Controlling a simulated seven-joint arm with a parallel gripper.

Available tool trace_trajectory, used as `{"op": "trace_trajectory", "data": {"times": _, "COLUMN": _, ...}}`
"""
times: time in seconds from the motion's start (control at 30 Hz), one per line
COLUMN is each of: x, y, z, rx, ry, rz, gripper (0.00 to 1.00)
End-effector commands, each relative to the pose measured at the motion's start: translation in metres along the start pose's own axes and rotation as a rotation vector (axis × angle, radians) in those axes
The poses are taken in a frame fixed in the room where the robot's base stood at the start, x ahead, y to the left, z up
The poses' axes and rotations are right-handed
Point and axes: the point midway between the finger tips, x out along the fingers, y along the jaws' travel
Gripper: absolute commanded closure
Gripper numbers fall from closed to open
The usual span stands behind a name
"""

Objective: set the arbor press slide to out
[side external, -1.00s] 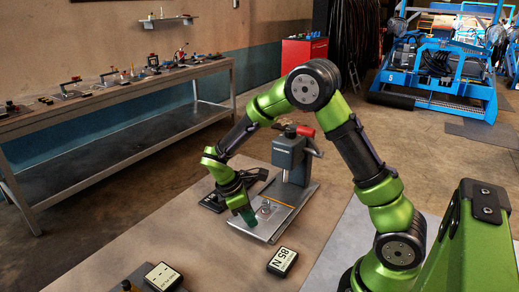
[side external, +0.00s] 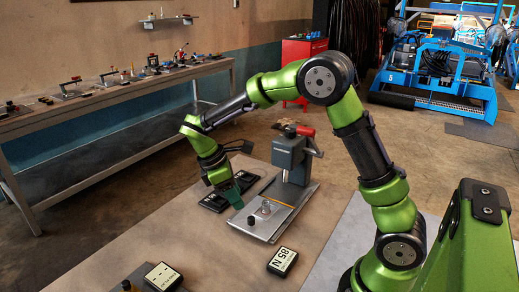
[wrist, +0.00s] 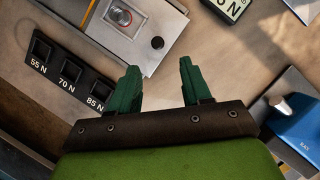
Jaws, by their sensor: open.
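The arbor press (side external: 285,160) is grey with a red-tipped handle and stands on a pale metal base (side external: 280,222). A slide plate with a black knob (side external: 251,220) lies at the near end of the base, close to a small round metal seat (side external: 265,208). The knob also shows in the wrist view (wrist: 157,43), with the round seat (wrist: 120,17) further up. My gripper (side external: 240,203) is open and empty, above and left of the knob and apart from it. Its green fingers (wrist: 157,82) have bare bench between them.
A black panel (wrist: 68,77) marked 55 N, 70 N and 85 N lies left of the press. A display reading 85 N (side external: 282,261) and another display (side external: 162,276) lie nearer.

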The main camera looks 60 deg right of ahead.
Motion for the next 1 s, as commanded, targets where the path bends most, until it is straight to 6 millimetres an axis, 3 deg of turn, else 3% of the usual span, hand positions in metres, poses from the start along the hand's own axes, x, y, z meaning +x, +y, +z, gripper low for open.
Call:
{"op": "trace_trajectory", "data": {"times": 0.2, "x": -0.05, "y": 0.0, "z": -0.001, "rx": -0.001, "ry": 0.003, "rz": 0.003, "gripper": 0.52}}
{"op": "trace_trajectory", "data": {"times": 0.4, "x": -0.075, "y": 0.0, "z": -0.001, "rx": -0.002, "ry": 0.001, "rz": 0.002, "gripper": 0.52}}
{"op": "trace_trajectory", "data": {"times": 1.0, "x": -0.079, "y": 0.003, "z": -0.005, "rx": 0.072, "ry": 0.019, "rz": 0.018, "gripper": 0.52}}
